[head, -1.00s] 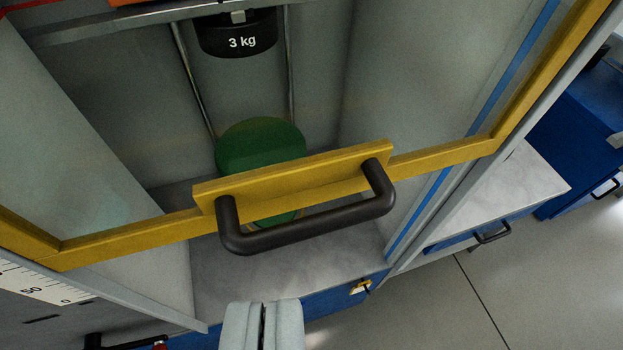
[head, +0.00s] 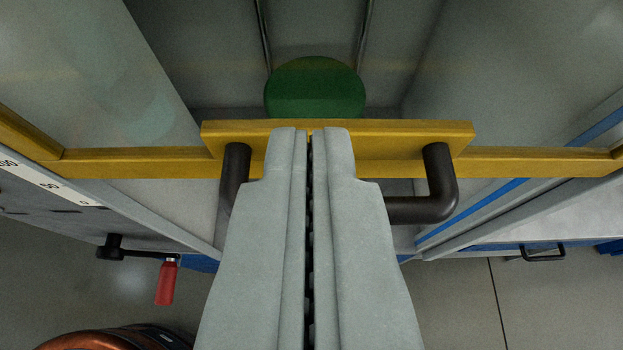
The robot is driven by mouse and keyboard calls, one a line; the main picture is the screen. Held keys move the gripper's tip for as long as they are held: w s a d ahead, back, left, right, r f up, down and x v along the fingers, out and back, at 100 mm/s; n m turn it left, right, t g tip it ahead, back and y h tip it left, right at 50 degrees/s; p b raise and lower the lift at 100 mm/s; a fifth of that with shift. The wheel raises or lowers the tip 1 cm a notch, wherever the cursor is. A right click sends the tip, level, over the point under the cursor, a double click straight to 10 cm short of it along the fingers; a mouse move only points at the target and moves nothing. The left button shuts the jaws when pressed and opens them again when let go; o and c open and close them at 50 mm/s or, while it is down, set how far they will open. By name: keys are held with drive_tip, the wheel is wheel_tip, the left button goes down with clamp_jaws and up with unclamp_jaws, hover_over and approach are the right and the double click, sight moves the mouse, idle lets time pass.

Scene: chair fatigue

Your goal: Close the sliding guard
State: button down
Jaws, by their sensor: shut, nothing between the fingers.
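The sliding guard is a yellow frame (head: 130,162) that crosses the front of a grey cabinet. A dark handle (head: 440,185) is mounted on the yellow plate in the middle of its lower rail. My gripper (head: 310,132) is shut and empty. Its fingers lie in front of the handle and hide the middle of the bar. The fingertips overlap the yellow plate in the picture; I cannot tell whether they touch it. A green round seat (head: 315,88) stands inside the cabinet behind the guard.
A crank with a red grip (head: 167,282) sticks out at the lower left, below a white scale (head: 50,185). An orange-brown rounded object (head: 85,340) stands at the bottom left. A drawer handle (head: 542,253) is at the right. Grey floor (head: 460,310) is clear at the lower right.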

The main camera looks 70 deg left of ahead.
drive_tip(key=shift+w+a+f, duration=0.1)
drive_tip(key=shift+a+f, duration=0.15)
drive_tip(key=shift+f, duration=0.95)
drive_tip(key=shift+w+a+f, duration=0.1)
drive_tip(key=shift+a+f, duration=0.1)
drive_tip(key=shift+f, duration=1)
wheel_tip(320, 180, down, 44)
drive_tip(key=shift+s, duration=0.15)
